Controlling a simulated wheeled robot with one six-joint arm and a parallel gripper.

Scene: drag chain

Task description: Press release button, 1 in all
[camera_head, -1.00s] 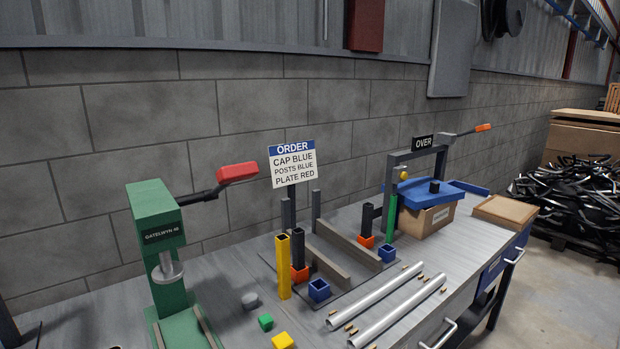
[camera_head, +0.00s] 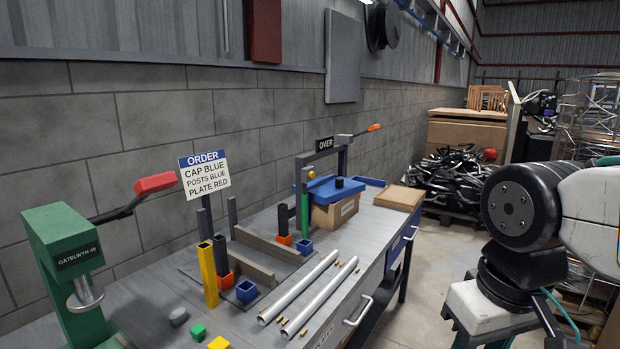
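I cannot tell for certain which part is the release button. A grey frame (camera_head: 344,160) with a sign reading OVER (camera_head: 325,144) stands on the workbench (camera_head: 350,238). A small yellow knob (camera_head: 311,174) shows on its left side, and a lever with an orange grip (camera_head: 374,127) sticks out at its top right. A green press (camera_head: 65,255), labelled GATELWYN 40, stands at the left with a red-gripped lever (camera_head: 155,183). Links of my arm show at the right, well apart from both devices. My gripper is not in view.
A blue-lidded box (camera_head: 335,208) stands within the frame. An ORDER sign (camera_head: 205,175), a yellow post (camera_head: 208,275), blue sockets (camera_head: 247,291) and two silver tubes (camera_head: 300,288) occupy the bench. Black parts (camera_head: 455,180) are heaped beyond. Floor shows right of the bench.

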